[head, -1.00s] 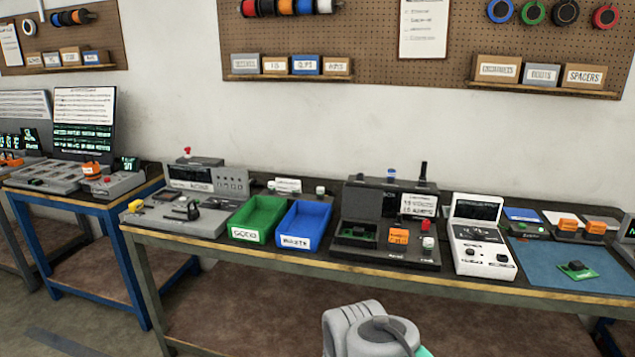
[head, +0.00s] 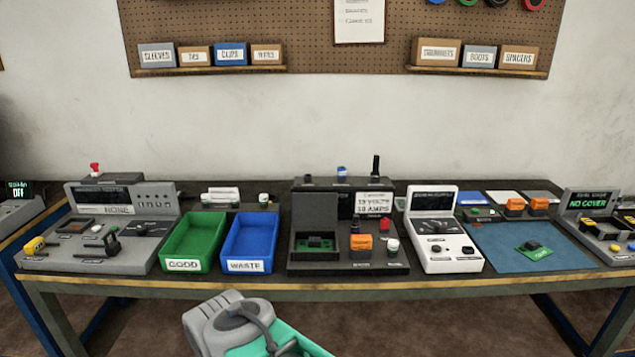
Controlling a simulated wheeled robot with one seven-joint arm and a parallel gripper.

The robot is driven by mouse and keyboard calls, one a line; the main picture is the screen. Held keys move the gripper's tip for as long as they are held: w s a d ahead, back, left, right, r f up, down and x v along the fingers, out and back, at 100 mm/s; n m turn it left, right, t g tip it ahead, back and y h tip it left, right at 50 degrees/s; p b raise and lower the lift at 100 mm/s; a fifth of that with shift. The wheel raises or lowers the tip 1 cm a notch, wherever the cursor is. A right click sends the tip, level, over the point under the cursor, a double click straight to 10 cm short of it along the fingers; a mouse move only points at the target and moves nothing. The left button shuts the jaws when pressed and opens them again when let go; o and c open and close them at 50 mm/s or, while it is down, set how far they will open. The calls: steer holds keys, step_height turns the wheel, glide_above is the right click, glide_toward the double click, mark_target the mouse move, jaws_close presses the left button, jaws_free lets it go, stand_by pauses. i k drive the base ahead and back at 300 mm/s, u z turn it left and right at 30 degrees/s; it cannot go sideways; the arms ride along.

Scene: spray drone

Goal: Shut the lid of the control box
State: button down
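A dark grey box (head: 297,244), which looks like the control box, stands on the central dark station of the bench. Its lid (head: 312,212) appears raised, standing up at the back of the box. A green board with a dark part (head: 315,242) shows in the open box. My grey and teal arm shows at the bottom of the head view, low in front of the bench and apart from the box. My gripper's fingertips are not in the picture.
Orange blocks (head: 361,242), a red-capped part and a white knob stand right of the box. A green bin (head: 193,243) and a blue bin (head: 249,243) are to its left. A white tester (head: 444,243) stands further right. The floor before the bench looks clear.

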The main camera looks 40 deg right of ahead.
mark_target(310, 209)
steer(key=z, duration=0.55)
steer(key=i, duration=0.6)
steer(key=z, duration=0.7)
